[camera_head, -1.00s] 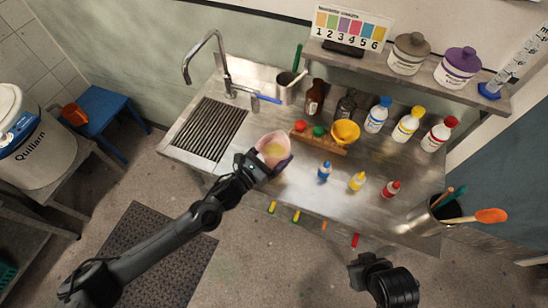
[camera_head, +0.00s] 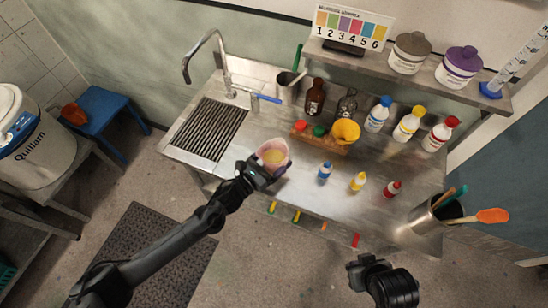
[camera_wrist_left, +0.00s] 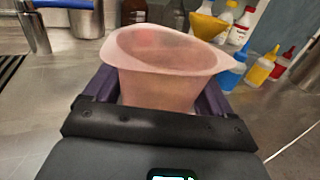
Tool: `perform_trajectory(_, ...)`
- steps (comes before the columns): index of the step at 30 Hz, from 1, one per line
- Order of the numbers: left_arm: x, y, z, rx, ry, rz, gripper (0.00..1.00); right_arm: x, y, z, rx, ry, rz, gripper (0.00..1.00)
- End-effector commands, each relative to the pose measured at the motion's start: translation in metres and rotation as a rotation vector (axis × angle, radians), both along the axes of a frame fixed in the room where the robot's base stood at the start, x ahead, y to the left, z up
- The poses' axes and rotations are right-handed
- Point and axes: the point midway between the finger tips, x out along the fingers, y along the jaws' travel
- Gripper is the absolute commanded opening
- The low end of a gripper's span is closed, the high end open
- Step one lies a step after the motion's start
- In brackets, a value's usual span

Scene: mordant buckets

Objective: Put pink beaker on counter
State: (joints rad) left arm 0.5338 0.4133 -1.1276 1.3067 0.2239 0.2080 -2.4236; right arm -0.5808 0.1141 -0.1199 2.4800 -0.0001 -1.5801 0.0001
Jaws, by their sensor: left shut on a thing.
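In the left wrist view the beaker (camera_wrist_left: 165,75) fills the middle, with the purple fingers on both sides. It is over the front part of the steel counter (camera_head: 310,190), right of the sink's drain grid. Whether its base touches the counter is hidden. My right gripper (camera_head: 362,268) is at the bottom right, off the counter; its fingers are not clear.
A wooden rack (camera_head: 318,140) with coloured caps and a yellow funnel (camera_head: 345,131) stands just behind the beaker. Small blue (camera_head: 324,172), yellow (camera_head: 358,181) and red (camera_head: 392,189) bottles stand to the right. A steel pot of utensils (camera_head: 435,213) is at the right end.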

Motion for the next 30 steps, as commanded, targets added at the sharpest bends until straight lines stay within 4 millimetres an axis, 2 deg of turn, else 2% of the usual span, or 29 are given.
perform_trajectory(1,0.0,0.0,-0.001,0.0,0.0,0.0,0.89,0.0,0.0,-0.001,0.0,0.0,0.0,0.0)
perform_trajectory(3,0.0,0.0,0.0,0.0,0.0,0.0,0.99,0.0,0.0,0.0,0.0,0.0,0.0,0.0)
perform_trajectory(14,0.0,0.0,0.005,0.0,0.0,0.0,1.0,0.0,-0.002,0.005,-0.009,0.0,0.006,0.0)
perform_trajectory(20,-0.019,0.02,0.002,0.002,0.001,0.001,1.0,0.0,-0.002,0.005,-0.011,-0.002,0.007,0.0)
perform_trajectory(30,-0.063,0.063,0.002,0.002,0.002,0.0,1.0,0.0,-0.001,0.006,-0.007,-0.001,0.005,0.0)
